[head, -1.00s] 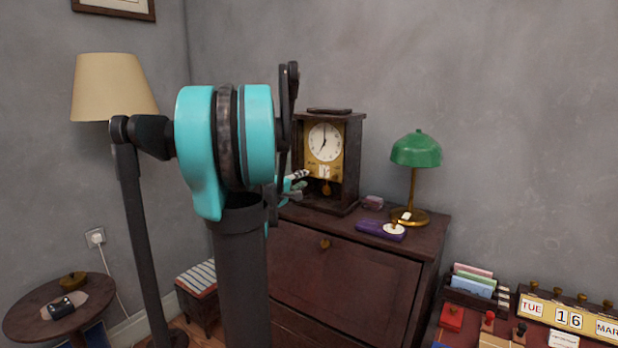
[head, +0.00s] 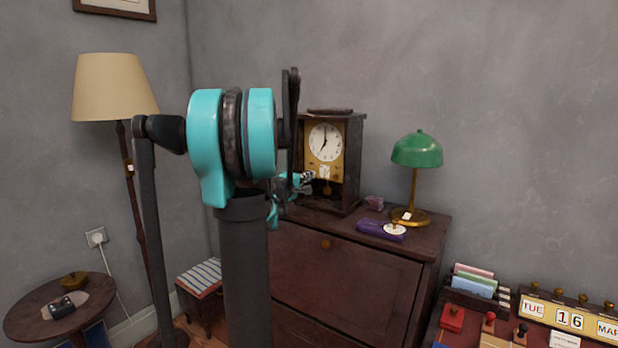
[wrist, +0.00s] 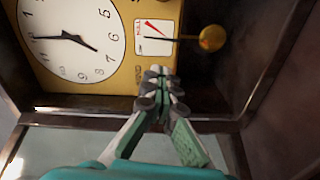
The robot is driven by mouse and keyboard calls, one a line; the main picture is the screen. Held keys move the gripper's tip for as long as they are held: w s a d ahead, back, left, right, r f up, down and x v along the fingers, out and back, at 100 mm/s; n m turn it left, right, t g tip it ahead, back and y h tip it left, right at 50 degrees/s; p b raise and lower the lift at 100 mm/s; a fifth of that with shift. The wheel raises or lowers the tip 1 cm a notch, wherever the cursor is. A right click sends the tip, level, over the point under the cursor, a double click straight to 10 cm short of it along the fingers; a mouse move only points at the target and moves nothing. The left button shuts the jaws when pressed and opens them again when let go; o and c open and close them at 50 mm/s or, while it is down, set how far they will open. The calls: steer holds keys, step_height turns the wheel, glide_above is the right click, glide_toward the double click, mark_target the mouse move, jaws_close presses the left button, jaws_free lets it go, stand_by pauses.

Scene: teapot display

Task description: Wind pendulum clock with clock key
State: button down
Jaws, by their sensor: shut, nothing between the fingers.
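The pendulum clock (head: 350,185) is a dark wooden case standing on the bureau, with a white dial (head: 325,142) on a gold plate. In the wrist view the dial (wrist: 72,40) lies sideways at upper left, beside a small gauge (wrist: 154,38) with a red mark and the round brass pendulum bob (wrist: 210,38). My gripper (wrist: 160,76) is shut and empty, its fingertips at the lower edge of the gold plate near the gauge; I cannot tell whether they touch. In the head view my gripper (head: 306,180) is partly hidden by my arm. I cannot make out a clock key for certain.
The bureau top (head: 436,217) also holds a green lamp (head: 416,150), a purple case (head: 372,228) with a white disc (head: 394,230), and a small pinkish object (head: 373,202). The clock's dark frame surrounds my fingers closely. A desk calendar (head: 570,318) stands at lower right.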

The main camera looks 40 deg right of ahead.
steer(key=shift+s+d, duration=0.1)
steer(key=c, duration=1.7)
jaws_free()
steer(key=shift+a, duration=0.2)
steer(key=shift+t, duration=0.3)
steer(key=v, duration=0.4)
steer(key=s+v, duration=0.1)
steer(key=v, duration=0.8)
steer(key=shift+s+r, duration=0.15)
steer(key=shift+s, duration=0.2)
